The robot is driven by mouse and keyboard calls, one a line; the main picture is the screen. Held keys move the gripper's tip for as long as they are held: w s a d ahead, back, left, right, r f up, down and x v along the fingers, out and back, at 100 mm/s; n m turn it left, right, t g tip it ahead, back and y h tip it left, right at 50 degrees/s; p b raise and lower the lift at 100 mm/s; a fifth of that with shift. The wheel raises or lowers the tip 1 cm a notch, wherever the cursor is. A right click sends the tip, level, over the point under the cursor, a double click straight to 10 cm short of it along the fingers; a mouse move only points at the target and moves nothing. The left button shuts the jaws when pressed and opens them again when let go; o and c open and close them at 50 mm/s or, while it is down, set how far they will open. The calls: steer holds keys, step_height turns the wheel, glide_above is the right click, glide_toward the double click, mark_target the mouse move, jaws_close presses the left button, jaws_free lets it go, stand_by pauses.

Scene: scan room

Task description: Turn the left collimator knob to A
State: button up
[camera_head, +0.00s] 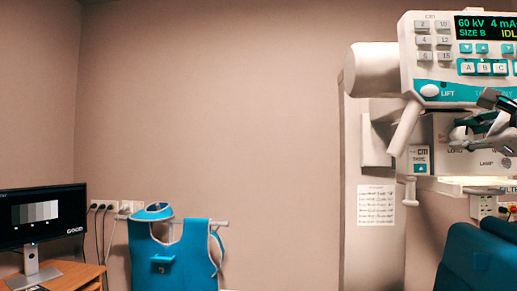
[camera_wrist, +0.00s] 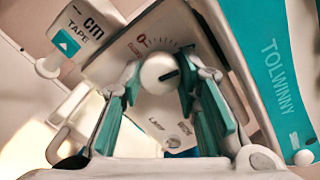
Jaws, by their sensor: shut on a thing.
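A round white collimator knob (camera_wrist: 160,73) with a dark pointer line shows in the middle of the wrist view, on the pale collimator face (camera_wrist: 128,62). The pointer line sits on the knob's right side in that view. A printed scale with a red mark and tick marks curves above the knob. I cannot read an A there. My gripper (camera_wrist: 162,78) is shut on the knob, with a teal-padded finger on each side.
A control panel (camera_head: 437,72) with a lit display (camera_head: 485,27) reading SIZE B is above the collimator. A TAPE block (camera_head: 419,160) hangs at its left. A blue chair (camera_head: 475,262) is below. A teal apron (camera_head: 170,250) and a monitor (camera_head: 42,215) stand far left.

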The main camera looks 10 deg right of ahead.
steer(key=shift+n+b, duration=0.3)
steer(key=shift+n, duration=0.1)
steer(key=o, duration=1.2)
steer(key=shift+c, duration=0.2)
steer(key=v, duration=1.2)
